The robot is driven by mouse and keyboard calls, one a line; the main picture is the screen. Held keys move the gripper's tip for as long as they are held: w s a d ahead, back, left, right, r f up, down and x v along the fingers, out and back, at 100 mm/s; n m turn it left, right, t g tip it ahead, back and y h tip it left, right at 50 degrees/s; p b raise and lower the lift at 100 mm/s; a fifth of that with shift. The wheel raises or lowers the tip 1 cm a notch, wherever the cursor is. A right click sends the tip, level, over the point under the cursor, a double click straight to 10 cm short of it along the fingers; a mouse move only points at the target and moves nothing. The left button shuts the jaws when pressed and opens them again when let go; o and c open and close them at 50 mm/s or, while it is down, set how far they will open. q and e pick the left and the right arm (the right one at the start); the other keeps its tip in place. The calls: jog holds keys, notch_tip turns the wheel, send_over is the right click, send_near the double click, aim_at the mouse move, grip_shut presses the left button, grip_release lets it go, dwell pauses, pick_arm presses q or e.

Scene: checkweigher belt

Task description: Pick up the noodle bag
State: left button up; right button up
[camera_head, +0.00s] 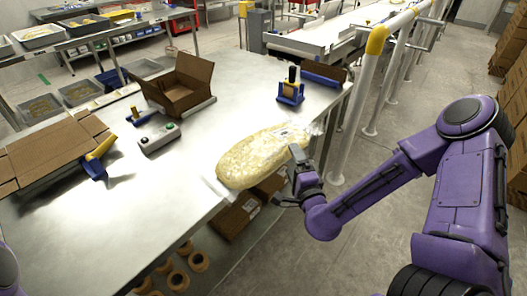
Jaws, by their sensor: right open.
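The noodle bag (255,156) is a clear bag of pale yellow noodles. It lies at the right front edge of the steel table (75,230), its near end close to the table edge. My right gripper (290,176) is at the bag's right side, just off the table edge. Its jaws are open, with one finger up against or very near the bag; I cannot tell whether it touches. My left gripper is not in view; only a bit of purple shows at the lower left edge.
An open cardboard box (178,88), a grey button box (159,138), a blue stand (291,92) and a tape dispenser (97,158) by flat cardboard (50,152) stand on the table. White rails with a yellow elbow (377,39) rise at the right. The table's near middle is clear.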

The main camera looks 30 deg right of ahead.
aim_at(288, 157)
jog(key=x, duration=0.3)
jog(key=a+p+x, duration=0.1)
jog(key=x, duration=0.1)
jog(key=shift+w+d, duration=0.15)
jog(key=shift+w, duration=0.3)
jog(key=c, duration=1.5)
jog(key=shift+r, duration=0.1)
